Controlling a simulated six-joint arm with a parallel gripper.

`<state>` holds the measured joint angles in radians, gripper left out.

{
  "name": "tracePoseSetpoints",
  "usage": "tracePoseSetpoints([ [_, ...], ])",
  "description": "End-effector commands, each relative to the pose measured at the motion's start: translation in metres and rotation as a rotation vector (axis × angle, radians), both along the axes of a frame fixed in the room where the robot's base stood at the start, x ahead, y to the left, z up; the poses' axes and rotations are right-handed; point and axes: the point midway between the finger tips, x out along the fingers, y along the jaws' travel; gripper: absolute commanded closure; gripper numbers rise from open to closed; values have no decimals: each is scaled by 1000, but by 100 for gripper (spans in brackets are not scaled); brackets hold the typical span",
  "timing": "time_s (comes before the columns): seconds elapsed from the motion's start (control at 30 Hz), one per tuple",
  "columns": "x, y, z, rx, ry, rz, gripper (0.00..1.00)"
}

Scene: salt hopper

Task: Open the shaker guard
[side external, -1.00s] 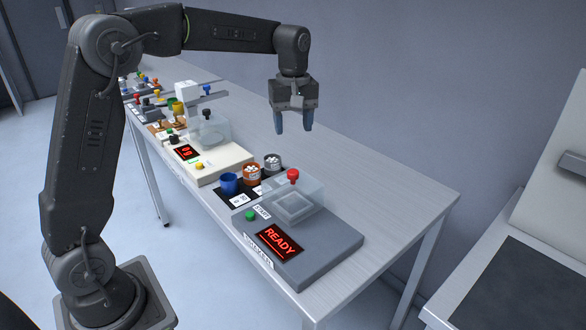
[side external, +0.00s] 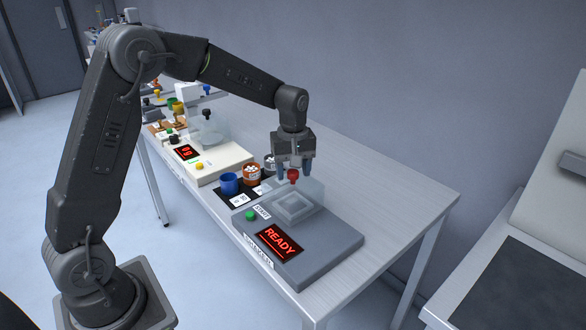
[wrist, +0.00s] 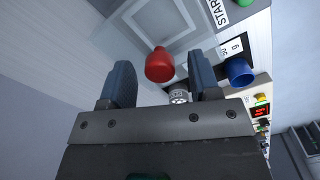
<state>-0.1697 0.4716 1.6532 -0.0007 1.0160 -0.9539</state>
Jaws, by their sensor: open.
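The shaker is a grey box (side external: 310,262) near the table's right end, with a red READY display (side external: 279,242) and a green button (side external: 250,215). Its clear guard (side external: 314,193) stands closed over a square platform (side external: 293,207). A red knob (side external: 293,176) is on top of the guard. My gripper (side external: 294,168) is just above the guard, pointing down, fingers open around or close beside the knob. In the wrist view the red knob (wrist: 160,66) appears between my open fingers (wrist: 160,85), apart from both.
A blue cup (side external: 229,183) and jars with white contents, one orange-brown (side external: 252,175), stand left of the shaker. Farther left is a white scale-like device (side external: 210,160) with a red display and clear cover. The table's right end is clear.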

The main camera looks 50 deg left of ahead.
Motion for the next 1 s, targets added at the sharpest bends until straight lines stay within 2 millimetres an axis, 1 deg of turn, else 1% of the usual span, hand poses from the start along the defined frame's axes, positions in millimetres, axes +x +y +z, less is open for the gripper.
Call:
tracePoseSetpoints([
  [0.07,0,0,0,0,0,0,45],
  [0.63,0,0,1,0,0,0,100],
  [0.87,0,-3,1,0,0,-2,100],
  [0.97,1,-19,1,0,0,-6,100],
  [1.0,1,-29,1,0,1,-9,100],
])
